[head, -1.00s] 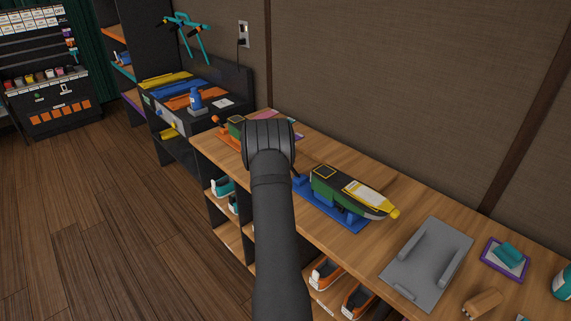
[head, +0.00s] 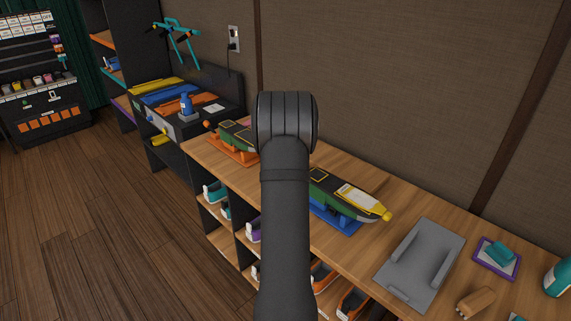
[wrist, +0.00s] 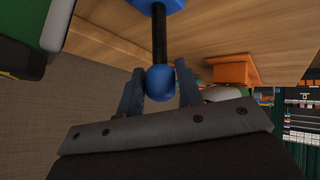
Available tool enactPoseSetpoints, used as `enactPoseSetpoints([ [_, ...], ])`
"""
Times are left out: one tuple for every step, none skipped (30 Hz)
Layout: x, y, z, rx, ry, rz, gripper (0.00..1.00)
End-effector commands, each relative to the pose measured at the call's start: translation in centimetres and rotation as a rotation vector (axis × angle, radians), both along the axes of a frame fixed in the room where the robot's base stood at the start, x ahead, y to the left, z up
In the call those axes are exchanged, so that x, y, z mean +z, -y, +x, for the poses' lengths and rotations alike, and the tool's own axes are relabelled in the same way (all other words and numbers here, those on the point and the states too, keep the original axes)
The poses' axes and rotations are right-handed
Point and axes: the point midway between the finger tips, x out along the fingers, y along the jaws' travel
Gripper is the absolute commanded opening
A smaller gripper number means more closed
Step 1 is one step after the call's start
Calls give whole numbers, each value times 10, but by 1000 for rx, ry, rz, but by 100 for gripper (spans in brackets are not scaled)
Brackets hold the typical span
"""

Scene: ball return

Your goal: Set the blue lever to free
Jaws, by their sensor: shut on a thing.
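In the wrist view, the blue lever shows as a round blue knob (wrist: 160,84) on a black rod, which runs up to a blue hub (wrist: 158,4). My gripper (wrist: 158,76) is shut on the knob, one finger on each side. In the head view, a green, black and yellow shoe-like device sits on a blue base (head: 336,213) on the wooden counter. My arm covers its left end, so the lever and my gripper are hidden there. I see no marking for the free position.
A similar device on an orange base (head: 233,151) stands further along the counter. A grey tray (head: 421,265), a wooden brush (head: 476,302) and a purple-edged pad (head: 497,258) lie to the right. The wall stands behind; shoes fill the shelves below.

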Motion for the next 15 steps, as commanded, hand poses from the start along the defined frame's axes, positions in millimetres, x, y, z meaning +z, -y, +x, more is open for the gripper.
enactPoseSetpoints([
  [-1, 9, -3, -6, -7, -7, 0],
  [-1, 10, -5, -6, -7, -7, 0],
  [-1, 12, -6, -7, -8, -7, 0],
  [-1, 13, -7, -7, -8, -7, 0],
  [-1, 14, -7, -8, -8, -7, 0],
  [-1, 15, -8, -7, -7, -7, 0],
  [-1, 16, -9, -7, -7, -7, 0],
  [-1, 16, -9, -7, -7, -8, 0],
  [-1, 17, -10, -7, -7, -8, 0],
  [-1, 17, -10, -7, -7, -8, 0],
  [-1, 18, -10, -6, -7, -8, 0],
  [-1, 18, -11, -6, -7, -8, 0],
  [-1, 18, -11, -6, -7, -8, 0],
  [-1, 18, -11, -6, -7, -8, 0],
  [-1, 19, -11, -6, -7, -8, 0],
])
